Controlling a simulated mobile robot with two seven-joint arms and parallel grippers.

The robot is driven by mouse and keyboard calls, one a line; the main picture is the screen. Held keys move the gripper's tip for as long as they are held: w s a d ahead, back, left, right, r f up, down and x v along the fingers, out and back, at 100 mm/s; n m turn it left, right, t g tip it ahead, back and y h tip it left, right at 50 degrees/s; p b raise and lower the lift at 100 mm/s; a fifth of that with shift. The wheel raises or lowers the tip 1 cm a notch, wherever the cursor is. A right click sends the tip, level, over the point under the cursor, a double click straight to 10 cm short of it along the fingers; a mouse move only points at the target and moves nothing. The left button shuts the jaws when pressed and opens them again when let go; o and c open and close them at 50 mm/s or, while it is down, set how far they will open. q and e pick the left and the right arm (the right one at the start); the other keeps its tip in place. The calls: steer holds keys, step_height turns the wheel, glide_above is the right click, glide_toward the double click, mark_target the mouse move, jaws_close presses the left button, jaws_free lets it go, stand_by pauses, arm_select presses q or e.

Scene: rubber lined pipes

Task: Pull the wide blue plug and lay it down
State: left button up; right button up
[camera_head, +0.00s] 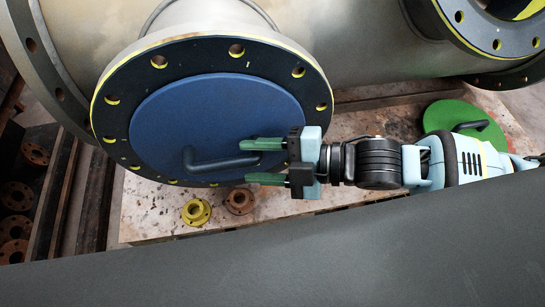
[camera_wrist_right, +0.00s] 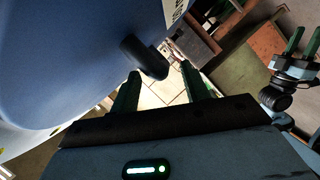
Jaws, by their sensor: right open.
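The wide blue plug (camera_head: 215,115) sits in the dark flanged mouth of the big pipe. A dark bar handle (camera_head: 220,163) stands out from its lower face. My right gripper (camera_head: 246,161) is open at the handle's right end, one green finger above it and one below in the picture. In the right wrist view the plug (camera_wrist_right: 70,60) fills the upper left. Its handle (camera_wrist_right: 143,57) shows just beyond the fingertips (camera_wrist_right: 162,78), and I cannot tell whether they touch it. My left gripper (camera_wrist_right: 304,38) shows at the right edge there, its fingers apart and empty.
A yellow ring (camera_head: 196,212) and a brown ring (camera_head: 239,201) lie on the stained slab (camera_head: 150,215) below the pipe. A green round plug with a handle (camera_head: 452,117) lies at the right. Rusty flanged parts (camera_head: 17,195) stand at left. A dark surface crosses the front.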

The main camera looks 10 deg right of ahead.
mark_target(232, 161)
steer(key=shift+x, duration=2.55)
arm_select(q)
steer(key=shift+r, duration=0.25)
arm_select(e)
jaws_close()
steer(key=shift+r, duration=0.15)
arm_select(q)
steer(key=shift+w+r+p, duration=0.25)
steer(key=shift+p, duration=0.05)
arm_select(e)
steer(key=shift+s, duration=0.15)
